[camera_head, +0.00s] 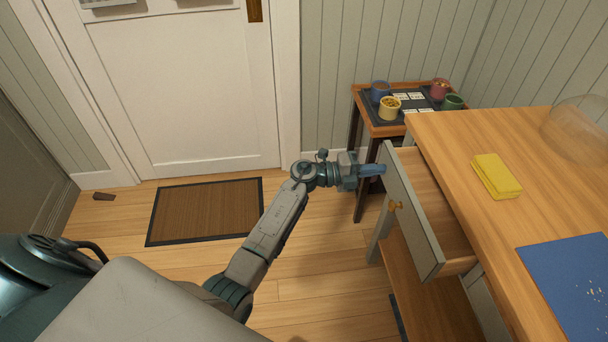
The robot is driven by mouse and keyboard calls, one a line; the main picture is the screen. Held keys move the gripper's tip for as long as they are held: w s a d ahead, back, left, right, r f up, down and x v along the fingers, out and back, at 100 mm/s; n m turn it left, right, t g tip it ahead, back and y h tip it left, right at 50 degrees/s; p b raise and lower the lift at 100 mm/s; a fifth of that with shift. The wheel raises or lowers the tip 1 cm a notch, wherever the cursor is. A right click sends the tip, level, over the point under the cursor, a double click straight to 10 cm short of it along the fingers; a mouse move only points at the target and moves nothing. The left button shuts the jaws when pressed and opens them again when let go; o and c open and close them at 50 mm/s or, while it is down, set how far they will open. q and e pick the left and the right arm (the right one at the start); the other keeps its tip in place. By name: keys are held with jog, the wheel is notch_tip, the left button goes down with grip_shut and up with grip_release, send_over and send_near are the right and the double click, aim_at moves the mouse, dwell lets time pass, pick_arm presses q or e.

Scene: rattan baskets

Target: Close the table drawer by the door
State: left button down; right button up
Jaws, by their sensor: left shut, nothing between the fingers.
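The table drawer (411,213) stands pulled out of the left side of the wooden table (462,135). Its pale grey-green front carries a yellow-orange knob (395,206), and its wooden inside looks empty where I can see it. My left gripper (384,170) is shut and empty, with its bluish fingers at the far upper end of the drawer front. I cannot tell whether the fingertips touch the drawer. The white door (185,85) stands at the back left and is shut. My right gripper is not in view.
A small side table (362,104) with several cups stands behind the drawer, close to my left gripper. A folded yellow cloth (496,176), a blue mat (570,280) and a clear bowl (580,128) are on the table.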

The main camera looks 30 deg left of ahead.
aim_at(411, 165)
pick_arm(q)
jog(key=b+x, duration=0.1)
jog(key=x, duration=0.8)
jog(key=shift+w+d, duration=0.3)
jog(key=shift+d, duration=0.05)
jog(key=shift+r, duration=0.15)
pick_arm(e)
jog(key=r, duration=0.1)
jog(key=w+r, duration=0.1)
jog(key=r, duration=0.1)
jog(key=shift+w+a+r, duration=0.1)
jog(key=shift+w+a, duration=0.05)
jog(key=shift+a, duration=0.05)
pick_arm(q)
jog(key=shift+d+r, duration=0.1)
